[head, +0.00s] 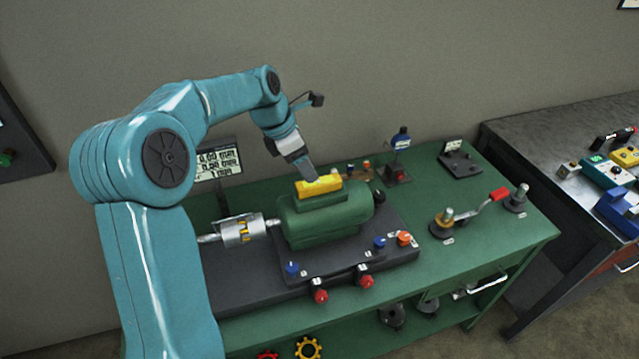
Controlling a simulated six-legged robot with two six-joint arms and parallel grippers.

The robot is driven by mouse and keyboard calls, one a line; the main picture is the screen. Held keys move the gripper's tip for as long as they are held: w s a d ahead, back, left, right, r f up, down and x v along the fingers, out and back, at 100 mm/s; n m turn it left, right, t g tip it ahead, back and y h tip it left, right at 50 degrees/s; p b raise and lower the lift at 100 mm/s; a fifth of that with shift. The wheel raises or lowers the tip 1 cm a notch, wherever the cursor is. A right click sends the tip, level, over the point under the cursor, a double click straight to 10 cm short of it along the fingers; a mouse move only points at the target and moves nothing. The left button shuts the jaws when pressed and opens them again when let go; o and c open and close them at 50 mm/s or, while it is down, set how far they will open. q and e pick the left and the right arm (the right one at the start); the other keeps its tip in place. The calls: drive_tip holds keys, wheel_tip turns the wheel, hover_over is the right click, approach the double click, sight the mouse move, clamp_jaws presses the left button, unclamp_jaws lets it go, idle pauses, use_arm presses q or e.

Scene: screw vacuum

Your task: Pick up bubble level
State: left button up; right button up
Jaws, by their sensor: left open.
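The bubble level looks to be the yellow block (320,187) lying on top of the green motor housing (318,222). My left gripper (308,174) points down right at the block's upper left part. Its fingertips are at or just above the block; I cannot tell whether they touch it. The gripper is open, though its fingers are small and partly overlap in this view. My right gripper is not in view.
A shaft coupling (240,230) joins the motor on the left. Red and blue knobs stand along the dark base (345,265). A red-handled lever (482,205) is at the right of the green table (520,238). A grey bench (560,130) with tools stands further right.

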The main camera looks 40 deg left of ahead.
sight(317, 182)
use_arm(q)
drive_tip(key=shift+w+f, duration=0.25)
drive_tip(key=shift+f, duration=0.25)
drive_tip(key=x, duration=0.1)
drive_tip(key=p+x, duration=0.1)
drive_tip(key=x, duration=0.3)
drive_tip(key=shift+d, duration=0.3)
drive_tip(key=shift+f, duration=0.25)
drive_tip(key=shift+d+r, duration=0.1)
drive_tip(key=shift+s+r, duration=0.1)
drive_tip(key=shift+s, duration=0.05)
drive_tip(key=c, duration=1.2)
